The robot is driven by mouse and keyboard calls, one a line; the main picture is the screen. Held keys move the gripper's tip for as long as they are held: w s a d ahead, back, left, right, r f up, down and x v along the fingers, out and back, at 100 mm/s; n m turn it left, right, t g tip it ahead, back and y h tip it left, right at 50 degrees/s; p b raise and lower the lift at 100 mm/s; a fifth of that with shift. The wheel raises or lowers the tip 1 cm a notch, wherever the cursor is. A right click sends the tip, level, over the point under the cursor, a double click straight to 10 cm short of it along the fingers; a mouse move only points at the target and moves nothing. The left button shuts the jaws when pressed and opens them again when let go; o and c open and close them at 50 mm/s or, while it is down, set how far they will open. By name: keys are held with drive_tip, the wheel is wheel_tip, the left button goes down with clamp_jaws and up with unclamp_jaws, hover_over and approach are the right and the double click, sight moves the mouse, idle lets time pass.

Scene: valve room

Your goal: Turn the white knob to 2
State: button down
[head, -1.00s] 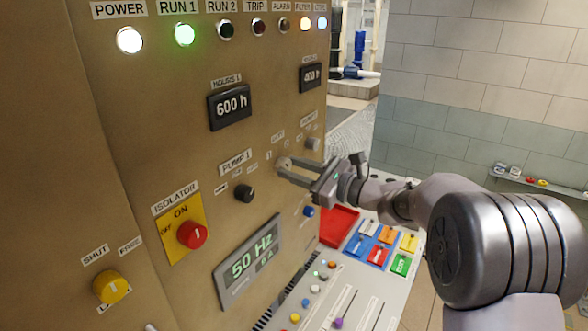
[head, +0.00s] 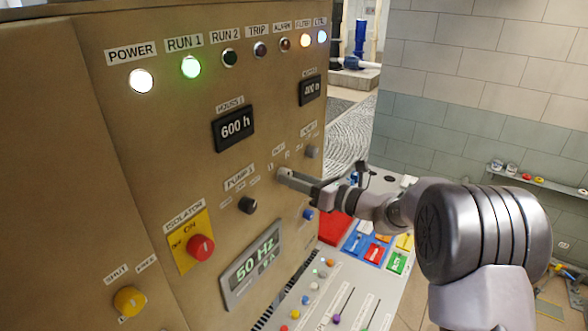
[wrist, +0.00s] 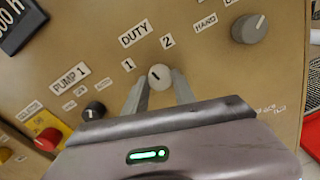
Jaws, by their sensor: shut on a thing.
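The white knob (wrist: 160,77) is on the tan panel under the DUTY label (wrist: 137,35) in the wrist view. The mark 1 (wrist: 128,65) is up and left of it and the mark 2 (wrist: 168,41) is above it. A short dark pointer line shows on the knob's face, tilted up and left, roughly between the two marks. My gripper (head: 285,174) reaches the panel from the right in the head view. Its fingers lie on both sides of the knob and are shut on it. In the head view the fingers mostly hide the knob.
A grey knob (wrist: 249,28) by the HAND label is to the right. A black knob (wrist: 95,111) under PUMP 1 and the red isolator knob (head: 201,247) are to the left. A sloped desk with coloured switches (head: 375,252) is below my arm.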

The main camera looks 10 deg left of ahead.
drive_tip(key=shift+r+m+p, duration=0.1)
drive_tip(key=shift+m+p, duration=4.7)
drive_tip(key=shift+m, duration=0.6)
drive_tip(key=c, duration=1)
unclamp_jaws()
drive_tip(key=b+v, duration=0.4)
drive_tip(key=v, duration=1.3)
drive_tip(key=shift+d+r, duration=0.1)
drive_tip(key=shift+d, duration=0.15)
